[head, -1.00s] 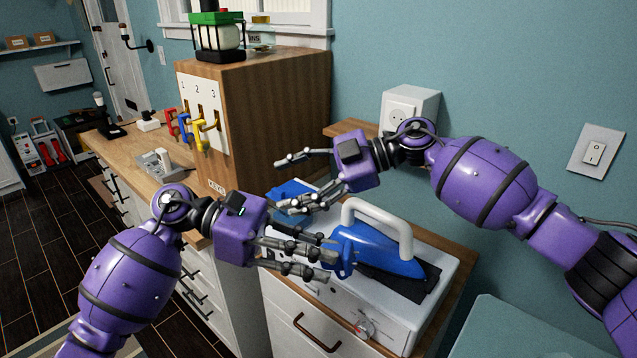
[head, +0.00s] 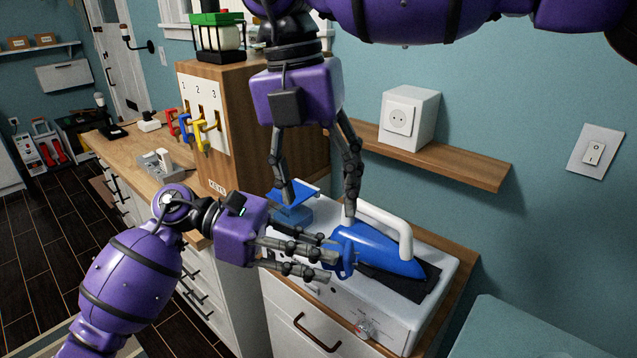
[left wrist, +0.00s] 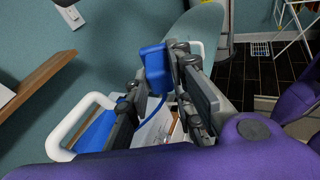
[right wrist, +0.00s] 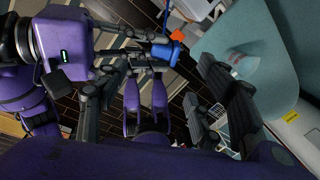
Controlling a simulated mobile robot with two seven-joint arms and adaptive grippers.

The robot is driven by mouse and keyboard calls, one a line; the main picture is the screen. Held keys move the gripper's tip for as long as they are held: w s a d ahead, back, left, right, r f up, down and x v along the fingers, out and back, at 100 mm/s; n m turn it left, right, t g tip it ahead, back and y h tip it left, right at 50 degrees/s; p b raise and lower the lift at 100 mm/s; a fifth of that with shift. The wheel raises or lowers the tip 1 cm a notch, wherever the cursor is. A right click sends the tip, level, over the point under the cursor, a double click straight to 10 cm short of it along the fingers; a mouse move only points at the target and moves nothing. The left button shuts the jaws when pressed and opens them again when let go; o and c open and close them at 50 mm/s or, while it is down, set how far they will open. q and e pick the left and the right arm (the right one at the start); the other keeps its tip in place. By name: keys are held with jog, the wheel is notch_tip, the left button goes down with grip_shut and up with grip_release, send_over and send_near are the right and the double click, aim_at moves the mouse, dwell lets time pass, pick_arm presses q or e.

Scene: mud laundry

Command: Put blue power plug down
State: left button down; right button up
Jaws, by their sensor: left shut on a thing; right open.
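The blue power plug (head: 346,262) is between the fingertips of my left gripper (head: 328,262), which is shut on it above the front of the white cabinet top. The plug (left wrist: 153,68) and its blue cord also show in the left wrist view, and the plug (right wrist: 164,52) shows in the right wrist view. My right gripper (head: 316,208) is open and empty, pointing down, between a blue stand-like object (head: 291,207) and the blue iron (head: 375,252). The iron has a white handle and rests on a dark pad, just behind the plug.
A white socket box (head: 410,118) stands on a wooden wall shelf (head: 460,163) at the back. A wooden key cabinet (head: 238,150) with red, blue and yellow handles stands at left. A light switch (head: 594,152) is on the wall. The shelf right of the socket box is clear.

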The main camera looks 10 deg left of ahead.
aim_at(331, 248)
pick_arm(q)
jog(key=shift+w, duration=0.1)
pick_arm(e)
jog(key=f, duration=0.4)
jog(key=d+f, duration=0.1)
jog(key=f, duration=0.3)
jog(key=d+f, duration=0.1)
jog(key=f, duration=0.3)
jog(key=shift+s, duration=0.1)
jog(key=shift+r, duration=0.1)
jog(key=c, duration=1.3)
pick_arm(q)
jog(key=c, duration=1.5)
grip_release()
pick_arm(e)
jog(key=shift+o, duration=0.2)
pick_arm(q)
jog(key=shift+o, duration=0.2)
jog(key=shift+a, duration=0.1)
